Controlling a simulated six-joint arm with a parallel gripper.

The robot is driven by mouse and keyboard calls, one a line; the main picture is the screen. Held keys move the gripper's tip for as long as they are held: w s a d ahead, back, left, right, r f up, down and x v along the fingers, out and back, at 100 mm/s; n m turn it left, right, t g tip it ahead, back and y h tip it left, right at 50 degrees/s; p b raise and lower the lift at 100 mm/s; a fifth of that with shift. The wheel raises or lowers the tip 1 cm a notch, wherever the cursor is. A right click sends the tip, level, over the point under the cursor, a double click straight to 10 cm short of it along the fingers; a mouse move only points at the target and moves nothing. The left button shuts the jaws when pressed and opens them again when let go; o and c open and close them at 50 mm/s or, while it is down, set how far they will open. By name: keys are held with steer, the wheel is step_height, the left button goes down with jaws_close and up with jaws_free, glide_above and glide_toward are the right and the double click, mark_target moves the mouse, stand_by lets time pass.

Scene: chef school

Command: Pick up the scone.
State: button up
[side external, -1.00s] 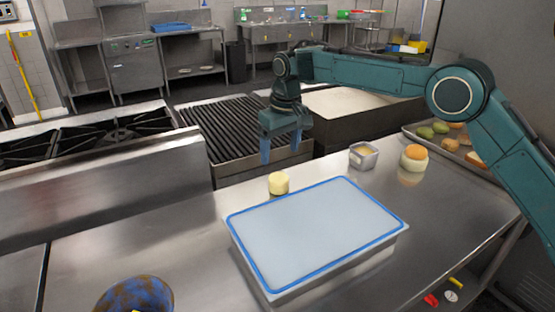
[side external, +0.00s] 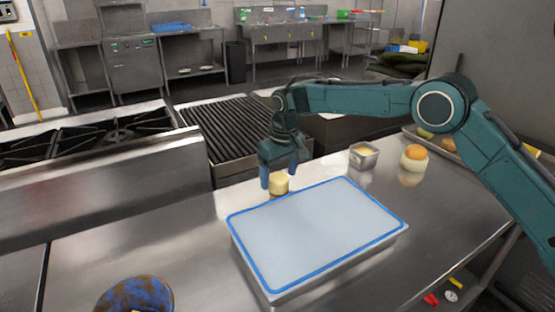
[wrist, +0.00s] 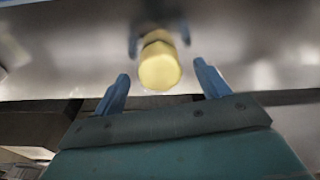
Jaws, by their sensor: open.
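The scone (side external: 279,184) is a small pale yellow round piece on the steel counter, just behind the blue-rimmed lidded container. My gripper (side external: 280,174) points down over it with its blue fingers apart, one at the left of the scone and one at the upper right. In the wrist view the scone (wrist: 159,70) appears between and slightly beyond the two fingertips of my open gripper (wrist: 161,80), with a gap on both sides. I cannot tell exactly how far down the fingers reach along it.
The blue-rimmed container (side external: 253,268) lies close in front of the scone. A small metal pan (side external: 363,160) and an orange-topped round bun (side external: 414,158) stand to the right. A grill (side external: 222,127) is behind. A blue-brown bowl (side external: 135,294) is at front left.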

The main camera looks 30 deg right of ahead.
steer(key=shift+w+f, duration=0.15)
steer(key=shift+f, duration=0.85)
steer(key=shift+c, duration=0.2)
steer(key=c, duration=1)
